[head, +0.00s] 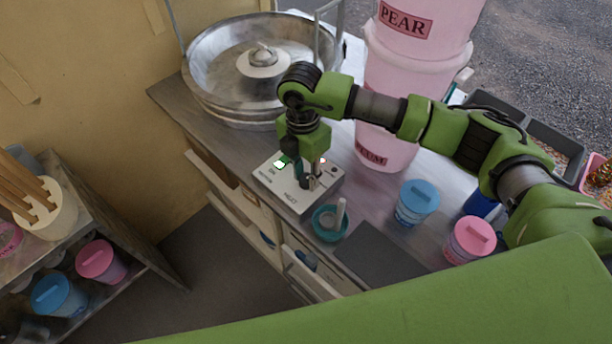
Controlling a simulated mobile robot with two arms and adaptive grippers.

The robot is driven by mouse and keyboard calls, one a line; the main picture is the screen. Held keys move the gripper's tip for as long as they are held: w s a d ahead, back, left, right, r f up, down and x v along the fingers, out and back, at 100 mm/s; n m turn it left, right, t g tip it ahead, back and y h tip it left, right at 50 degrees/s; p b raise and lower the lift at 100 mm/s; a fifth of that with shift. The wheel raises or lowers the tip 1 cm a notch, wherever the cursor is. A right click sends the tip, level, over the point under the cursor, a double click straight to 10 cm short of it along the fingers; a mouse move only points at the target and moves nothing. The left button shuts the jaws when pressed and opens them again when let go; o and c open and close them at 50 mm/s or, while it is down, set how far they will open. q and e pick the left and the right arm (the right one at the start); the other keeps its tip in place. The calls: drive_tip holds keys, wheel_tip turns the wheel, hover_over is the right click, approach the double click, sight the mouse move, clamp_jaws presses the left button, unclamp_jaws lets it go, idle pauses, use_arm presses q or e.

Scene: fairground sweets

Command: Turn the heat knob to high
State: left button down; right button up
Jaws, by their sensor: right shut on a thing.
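The control box (292,200) is a pale, low panel with small printed labels and a lit green light. It sits on the grey counter in front of the metal candy floss bowl (207,55). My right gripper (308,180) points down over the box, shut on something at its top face. The heat knob lies under the fingers and is mostly hidden, so its setting cannot be read. My left gripper is not in view.
Pink tubs labelled PEAR (404,22) and PLUM (382,150) stand behind my right arm. A teal bowl (328,224), a blue-lidded tub (417,203) and a pink-lidded tub (470,240) stand close by. A dark mat (380,255) lies at the counter's front.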

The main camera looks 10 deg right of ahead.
sight(307, 175)
drive_tip(key=m, duration=0.4)
drive_tip(key=shift+w+r+m, duration=0.1)
drive_tip(key=shift+m, duration=0.2)
drive_tip(key=shift+d+m, duration=0.1)
drive_tip(key=shift+m, duration=1.5)
drive_tip(key=shift+m+y, duration=0.3)
drive_tip(key=o, duration=1.1)
drive_tip(key=r, duration=1.2)
drive_tip(key=shift+w+d, duration=0.1)
drive_tip(key=shift+w, duration=0.15)
